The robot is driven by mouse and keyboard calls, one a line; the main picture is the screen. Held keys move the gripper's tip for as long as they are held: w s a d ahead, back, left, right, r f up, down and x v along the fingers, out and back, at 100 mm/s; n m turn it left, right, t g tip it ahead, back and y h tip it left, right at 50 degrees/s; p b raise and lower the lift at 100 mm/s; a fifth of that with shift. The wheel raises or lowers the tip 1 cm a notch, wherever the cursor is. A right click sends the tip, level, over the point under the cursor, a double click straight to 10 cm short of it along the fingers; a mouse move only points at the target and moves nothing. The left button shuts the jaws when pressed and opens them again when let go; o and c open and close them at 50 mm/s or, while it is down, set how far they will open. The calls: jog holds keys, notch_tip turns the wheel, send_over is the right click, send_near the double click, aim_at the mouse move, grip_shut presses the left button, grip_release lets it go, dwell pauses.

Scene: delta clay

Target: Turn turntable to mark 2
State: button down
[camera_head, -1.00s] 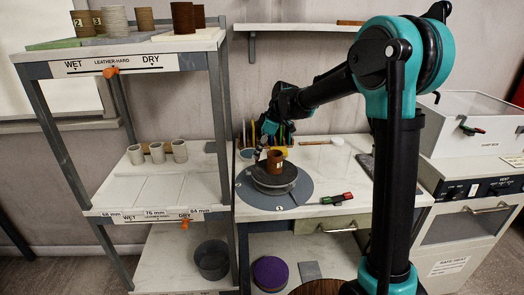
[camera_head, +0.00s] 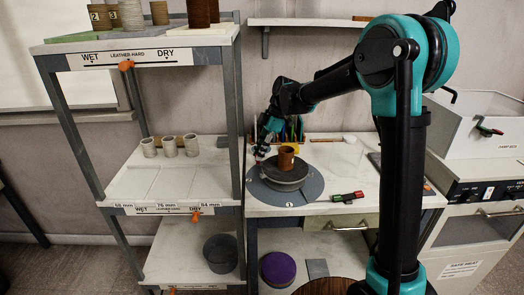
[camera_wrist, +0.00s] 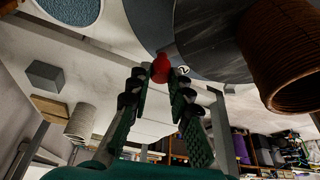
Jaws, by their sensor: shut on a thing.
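The turntable (camera_head: 283,186) is a dark grey wheel on a wider blue-grey disc on the white worktop. A brown clay pot (camera_head: 286,160) stands on the wheel. A numbered mark (camera_head: 290,204) is on the disc's front edge. In the wrist view, a red knob (camera_wrist: 160,68) sits at the turntable's rim, between my fingertips. A round mark reading 2 (camera_wrist: 184,71) lies just right of the knob. My gripper (camera_head: 260,154) is at the turntable's left rear edge, shut on the red knob. The pot (camera_wrist: 285,55) looms at the upper right of the wrist view.
A shelf rack (camera_head: 130,205) with cups and pots stands close on the left. Tools stand at the worktop's back, behind my gripper. A white cabinet (camera_head: 475,130) is at the far right.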

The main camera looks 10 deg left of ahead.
jog(key=shift+s+a+n+g+h, duration=0.15)
jog(key=shift+s+a+n+g, duration=0.1)
jog(key=shift+s+n, duration=0.45)
jog(key=shift+s+a+n+g+h, duration=0.15)
jog(key=shift+s+n+g, duration=0.1)
jog(key=shift+s+n, duration=0.45)
jog(key=shift+s+d+n+g+h, duration=0.1)
jog(key=shift+s+n+g+h, duration=0.3)
jog(key=shift+s+n, duration=1.05)
jog(key=c, duration=1.4)
grip_release()
jog(key=v, duration=1.2)
